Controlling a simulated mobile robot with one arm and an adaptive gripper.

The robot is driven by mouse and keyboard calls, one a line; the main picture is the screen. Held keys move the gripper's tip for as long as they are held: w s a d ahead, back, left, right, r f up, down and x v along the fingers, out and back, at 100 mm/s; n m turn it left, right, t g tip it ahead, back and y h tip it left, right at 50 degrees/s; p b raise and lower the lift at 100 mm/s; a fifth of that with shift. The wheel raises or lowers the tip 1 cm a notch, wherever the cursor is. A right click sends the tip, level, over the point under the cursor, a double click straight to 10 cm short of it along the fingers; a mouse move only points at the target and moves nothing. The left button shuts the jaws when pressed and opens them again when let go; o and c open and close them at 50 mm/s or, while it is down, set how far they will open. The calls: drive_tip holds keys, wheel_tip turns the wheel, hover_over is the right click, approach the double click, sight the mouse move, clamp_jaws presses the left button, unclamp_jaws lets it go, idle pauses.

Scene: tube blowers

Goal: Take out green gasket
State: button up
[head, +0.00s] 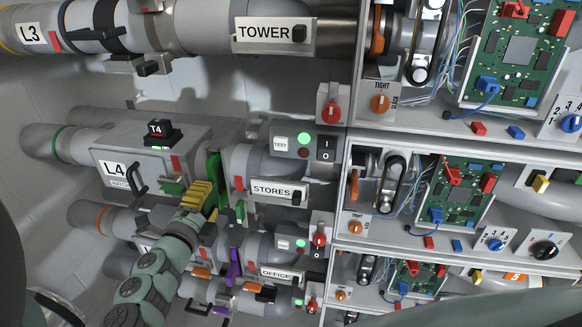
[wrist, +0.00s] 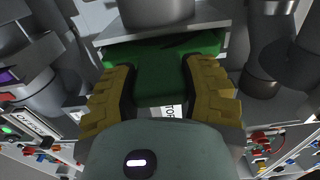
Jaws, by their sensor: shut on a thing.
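The green gasket (head: 214,172) is a flat green plate standing in the L4 line, between the grey L4 box (head: 150,165) and the pipe by the STORES sign (head: 278,191). My gripper (head: 206,196), with yellow fingers, is shut on the gasket from below in the head view. In the wrist view the gasket (wrist: 160,72) lies between the two yellow fingers of my gripper (wrist: 158,85), its far edge against a grey pipe part. How much of it is still inside the joint is hidden.
A purple plate (head: 234,265) is in the OFFICE line below. The TOWER pipe (head: 205,28) runs above. Panels with circuit boards (head: 463,193) and switches stand at the right. Clamps and handles crowd the pipes near my gripper.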

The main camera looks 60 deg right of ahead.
drive_tip(key=shift+s+a, duration=0.1)
drive_tip(key=shift+a, duration=0.2)
drive_tip(key=b+v, duration=0.1)
drive_tip(key=v, duration=0.7)
idle(0.8)
